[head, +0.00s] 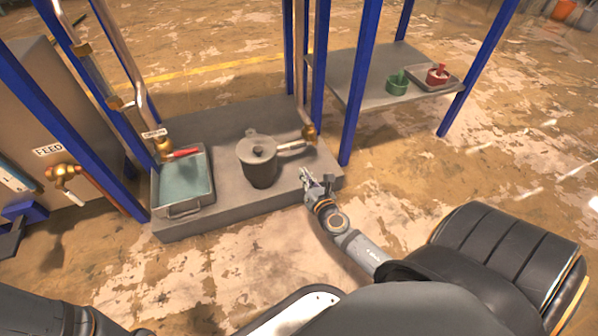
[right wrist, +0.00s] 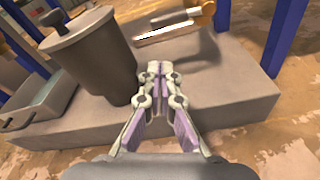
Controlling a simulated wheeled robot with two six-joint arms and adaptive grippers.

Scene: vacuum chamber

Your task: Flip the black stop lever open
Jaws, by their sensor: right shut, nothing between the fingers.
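I cannot pick out a black stop lever with certainty. A brass fitting (head: 307,132) sits low on the right-hand pipe, with a pale metal bar (head: 291,147) reaching left from it toward the grey lidded pot (head: 262,168). The bar (right wrist: 172,31) and fitting (right wrist: 206,9) also show at the top of the right wrist view. My right gripper (head: 314,179) is by the front right edge of the grey plinth, right of the pot and apart from it. Its fingers (right wrist: 160,70) are together and empty. Only part of my left arm shows at lower left; its gripper is out of view.
A tray (head: 184,209) with a bluish inside stands left of the pot on the grey plinth (head: 225,214). Blue posts (head: 359,85) rise behind. A red-handled valve (head: 180,154) hangs over the tray. A shelf (head: 350,72) at right holds green and red containers. The floor in front is clear.

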